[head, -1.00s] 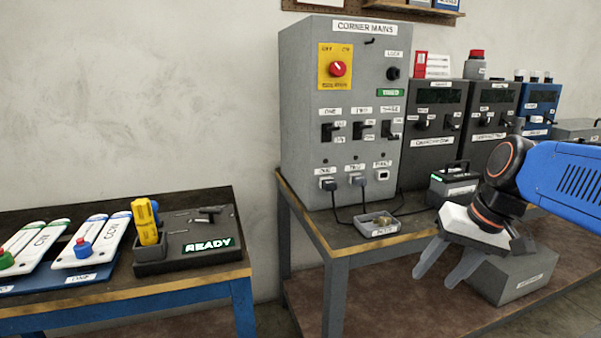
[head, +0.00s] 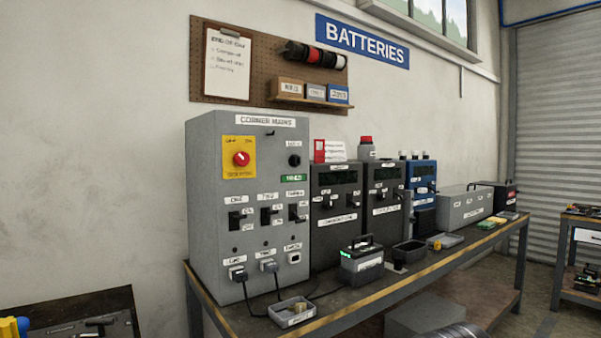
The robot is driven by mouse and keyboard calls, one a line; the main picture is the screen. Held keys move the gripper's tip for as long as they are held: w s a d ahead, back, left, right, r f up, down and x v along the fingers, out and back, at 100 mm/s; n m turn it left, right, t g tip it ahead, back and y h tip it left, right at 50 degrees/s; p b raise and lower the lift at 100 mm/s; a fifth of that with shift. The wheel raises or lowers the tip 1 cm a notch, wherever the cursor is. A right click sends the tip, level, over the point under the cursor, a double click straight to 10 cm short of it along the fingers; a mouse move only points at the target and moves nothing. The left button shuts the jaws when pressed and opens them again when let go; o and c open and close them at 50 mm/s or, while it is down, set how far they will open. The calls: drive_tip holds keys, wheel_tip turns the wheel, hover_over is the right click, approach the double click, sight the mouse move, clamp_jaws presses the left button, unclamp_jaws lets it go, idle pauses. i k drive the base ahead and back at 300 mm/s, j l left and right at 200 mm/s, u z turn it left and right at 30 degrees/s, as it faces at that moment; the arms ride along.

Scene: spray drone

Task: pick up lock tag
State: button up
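I cannot pick out a lock tag for certain. The grey CORNER MAINS cabinet (head: 215,200) stands on the bench, with a red knob (head: 241,159) on a yellow plate. Near its upper right is a small label over a black round fitting (head: 294,161). A red item (head: 319,151) with a white card beside it stands on top of the dark charger units, too small to read. A small grey tray (head: 292,312) with a labelled front lies at the bench's front edge, and its contents are unclear. My gripper is not in view.
Cables run from the cabinet's lower sockets to the bench top. A black battery with a handle (head: 362,265), an open dark bin (head: 409,254) and a grey box (head: 465,205) stand along the bench (head: 390,304). Another table (head: 70,318) is at lower left. A pegboard (head: 270,60) hangs above.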

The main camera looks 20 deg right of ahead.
sight(318, 155)
drive_tip(key=z, duration=0.55)
drive_tip(key=i+j+z, duration=0.15)
drive_tip(key=z, duration=0.3)
drive_tip(key=i+j+z, duration=0.15)
drive_tip(key=z, duration=0.3)
drive_tip(key=i+j+z, duration=0.1)
drive_tip(key=j+z, duration=0.3)
drive_tip(key=i+j, duration=0.1)
drive_tip(key=j, duration=0.3)
